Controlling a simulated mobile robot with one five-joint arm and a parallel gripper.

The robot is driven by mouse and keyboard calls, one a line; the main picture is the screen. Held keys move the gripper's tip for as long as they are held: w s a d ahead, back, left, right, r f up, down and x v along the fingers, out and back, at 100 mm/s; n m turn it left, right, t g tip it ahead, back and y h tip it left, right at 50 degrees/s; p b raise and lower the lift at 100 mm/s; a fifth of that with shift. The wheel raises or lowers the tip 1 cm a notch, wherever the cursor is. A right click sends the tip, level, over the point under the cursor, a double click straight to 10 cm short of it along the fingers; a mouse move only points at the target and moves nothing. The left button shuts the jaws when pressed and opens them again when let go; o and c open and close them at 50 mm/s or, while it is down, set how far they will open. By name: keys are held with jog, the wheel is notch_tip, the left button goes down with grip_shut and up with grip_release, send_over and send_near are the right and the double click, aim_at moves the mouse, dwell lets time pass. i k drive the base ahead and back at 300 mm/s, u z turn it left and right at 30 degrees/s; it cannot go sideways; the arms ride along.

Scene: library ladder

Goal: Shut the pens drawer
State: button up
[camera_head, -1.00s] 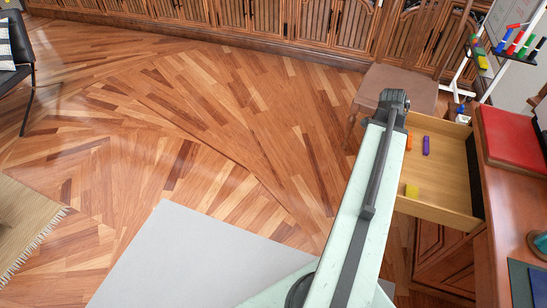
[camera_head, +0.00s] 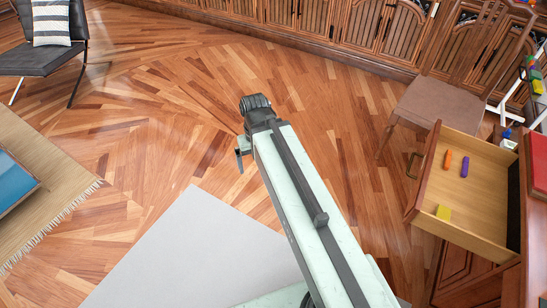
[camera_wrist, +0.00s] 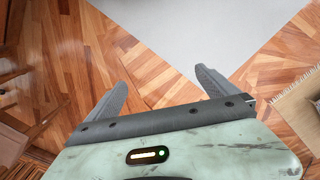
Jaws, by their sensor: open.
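The pens drawer (camera_head: 470,233) is pulled out of the wooden desk at the right of the head view. An orange pen-like item (camera_head: 447,160), a purple one (camera_head: 464,167) and a yellow block (camera_head: 443,212) lie inside it. Its front panel (camera_head: 424,172) faces left and carries a dark handle (camera_head: 412,165). My gripper (camera_wrist: 162,92) is open and empty in the wrist view, with both fingers apart above the floor. In the head view my arm reaches up the middle, well to the left of the drawer, and does not touch it. The fingertips are mostly hidden there.
A wooden chair (camera_head: 437,104) stands behind the drawer. A red item (camera_head: 538,160) lies on the desk at the right edge. A black chair (camera_head: 45,62) and a fringed rug (camera_head: 52,190) are at the left.

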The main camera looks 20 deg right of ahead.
aim_at(477, 202)
jog(key=u, duration=0.6)
jog(key=i, duration=1.85)
jog(key=z, duration=1.2)
